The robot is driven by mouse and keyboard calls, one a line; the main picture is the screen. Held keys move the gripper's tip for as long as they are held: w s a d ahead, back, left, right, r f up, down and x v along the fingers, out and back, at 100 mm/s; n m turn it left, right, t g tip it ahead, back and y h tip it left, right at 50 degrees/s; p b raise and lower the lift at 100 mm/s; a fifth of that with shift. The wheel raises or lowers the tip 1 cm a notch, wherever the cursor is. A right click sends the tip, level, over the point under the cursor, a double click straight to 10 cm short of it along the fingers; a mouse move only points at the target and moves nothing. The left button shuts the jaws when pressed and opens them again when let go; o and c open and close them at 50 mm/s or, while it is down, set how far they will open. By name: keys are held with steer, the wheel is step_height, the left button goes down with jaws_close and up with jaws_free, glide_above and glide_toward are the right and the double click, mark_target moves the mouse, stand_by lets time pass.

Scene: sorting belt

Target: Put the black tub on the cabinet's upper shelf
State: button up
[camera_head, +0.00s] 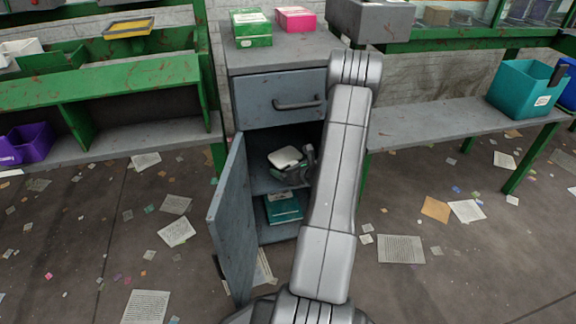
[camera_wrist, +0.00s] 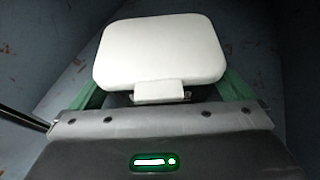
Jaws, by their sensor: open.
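A container with a white, rounded-square lid (camera_head: 285,157) is in the cabinet (camera_head: 277,84), at its upper shelf (camera_head: 262,183). Its body is mostly hidden, so I cannot tell its colour; no other tub shows there. The lid (camera_wrist: 160,52) fills the upper middle of the wrist view, with a small tab towards me. My gripper (camera_head: 290,172) reaches into the cabinet at this shelf. Its green fingers are open, one on each side of the container; their tips are hidden under the lid. I cannot tell whether they touch it.
The cabinet door (camera_head: 231,225) stands open on the left. A teal box (camera_head: 283,207) lies on the lower shelf below. A closed drawer (camera_head: 285,98) is above the opening. Green (camera_head: 252,28) and pink (camera_head: 296,19) boxes stand on top. Papers litter the floor.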

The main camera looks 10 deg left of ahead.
steer(key=p+v, duration=0.2)
steer(key=v, duration=0.9)
steer(key=shift+p, duration=0.4)
steer(key=shift+r, duration=0.1)
